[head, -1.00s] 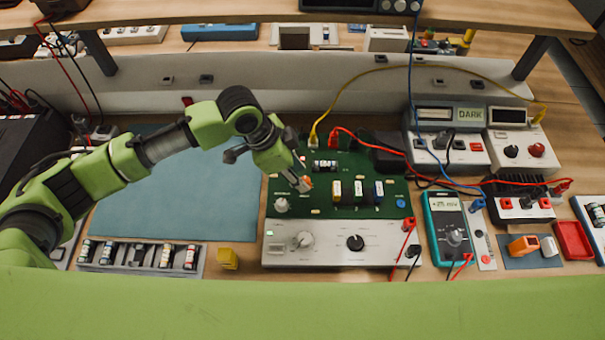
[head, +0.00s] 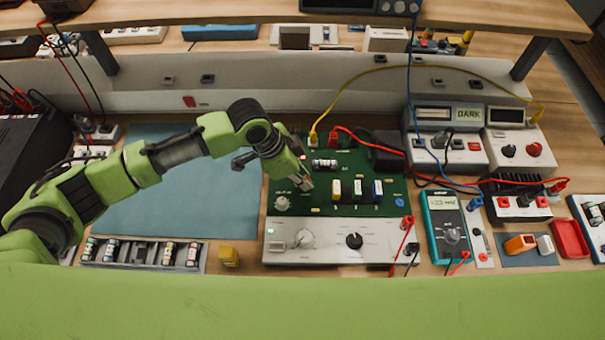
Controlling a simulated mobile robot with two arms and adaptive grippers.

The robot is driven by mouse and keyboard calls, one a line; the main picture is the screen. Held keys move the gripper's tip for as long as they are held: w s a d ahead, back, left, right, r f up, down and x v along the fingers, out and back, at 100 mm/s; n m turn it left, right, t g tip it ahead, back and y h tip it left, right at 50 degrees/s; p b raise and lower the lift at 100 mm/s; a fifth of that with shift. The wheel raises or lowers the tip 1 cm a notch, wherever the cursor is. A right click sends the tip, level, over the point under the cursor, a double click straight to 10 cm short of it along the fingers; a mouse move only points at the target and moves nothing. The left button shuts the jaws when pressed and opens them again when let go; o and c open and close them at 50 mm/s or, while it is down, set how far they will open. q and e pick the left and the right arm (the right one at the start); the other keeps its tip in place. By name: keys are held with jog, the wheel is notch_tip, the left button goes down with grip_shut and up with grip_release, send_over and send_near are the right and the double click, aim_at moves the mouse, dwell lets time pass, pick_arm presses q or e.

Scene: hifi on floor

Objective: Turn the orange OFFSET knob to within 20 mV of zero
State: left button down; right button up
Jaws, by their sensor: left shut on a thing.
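My left gripper (head: 306,186) reaches down to the green circuit board (head: 330,208) and is shut at the spot of the orange OFFSET knob. The fingers hide nearly all of the knob, so its pointer cannot be seen. The teal multimeter (head: 443,228) stands right of the board. Its lit display (head: 443,202) shows a reading in mV, but the digits are too small to read surely. My right gripper is not in view.
The silver panel (head: 330,254) lies in front. Red, yellow and blue leads cross behind and right. A blue-grey mat (head: 170,190) is clear.

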pick_arm(q)
jog(key=n+p, duration=0.2)
jog(key=p, duration=0.1)
jog(key=shift+s+r+t, duration=0.15)
jog(key=shift+r+t, duration=0.1)
jog(key=shift+t, duration=0.15)
jog(key=shift+f+n+p, duration=0.2)
jog(key=shift+n+p, duration=0.2)
jog(key=shift+p, duration=0.2)
jog(key=c, duration=1.9)
grip_release()
jog(key=v, duration=1.2)
jog(key=shift+s+d, duration=0.1)
jog(key=shift+d, duration=0.05)
jog(key=shift+f, duration=0.1)
